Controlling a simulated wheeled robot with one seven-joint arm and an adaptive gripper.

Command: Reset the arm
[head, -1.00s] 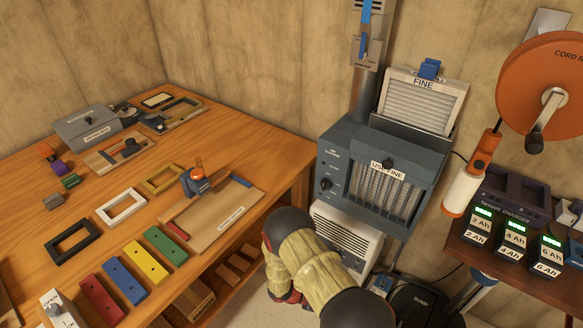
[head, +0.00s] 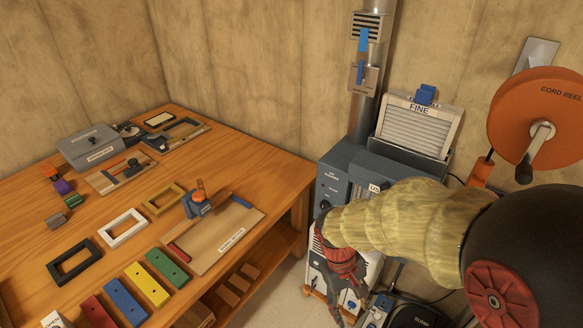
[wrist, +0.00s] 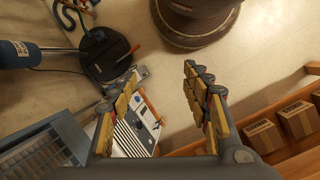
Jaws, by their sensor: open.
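My gripper (head: 343,285) hangs pointing down in the head view, beside the blue-grey air filter unit and right of the workbench. My forearm, in a yellowish sleeve, reaches in from the right and covers much of that unit. In the wrist view my gripper (wrist: 160,88) shows its two yellow-padded fingers spread apart. Nothing is between them but the view of the pale floor and part of a white louvred unit (wrist: 135,138) behind the left finger.
The wooden workbench (head: 285,185) holds coloured blocks, frames and a grey box (head: 90,145). Cardboard boxes (wrist: 298,118) sit on its lower shelf. The filter unit (head: 345,160) and orange cord reel (head: 520,95) stand close to my arm. A black sump lid (wrist: 103,60) lies on the floor.

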